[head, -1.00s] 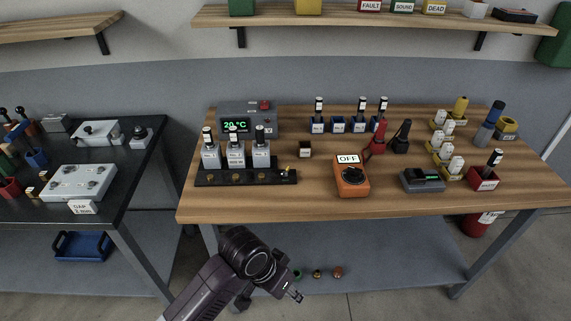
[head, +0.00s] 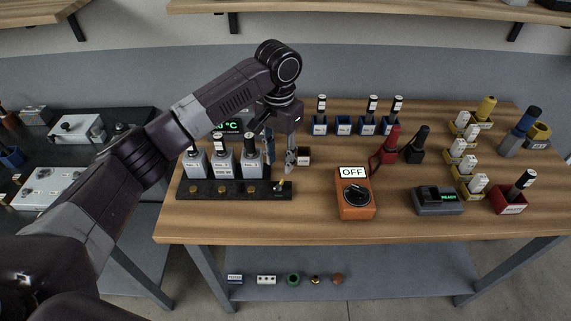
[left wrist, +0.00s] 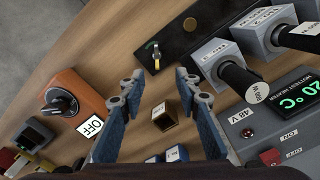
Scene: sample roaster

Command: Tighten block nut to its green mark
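The likely block nut is a small brass piece at the right end of the black block strip (head: 232,197); in the head view it shows as a brass nut (head: 281,184). In the left wrist view the brass nut (left wrist: 156,60) sits beside a short green mark (left wrist: 150,45) on the strip. Whether nut and mark line up is too small to tell. My left gripper (head: 281,158) is open and empty above the bench, behind the strip's right end. In the left wrist view its fingertips (left wrist: 160,76) are spread, with the nut beyond them. My right gripper is not in view.
Bare wood (head: 320,190) lies between meter and strip.

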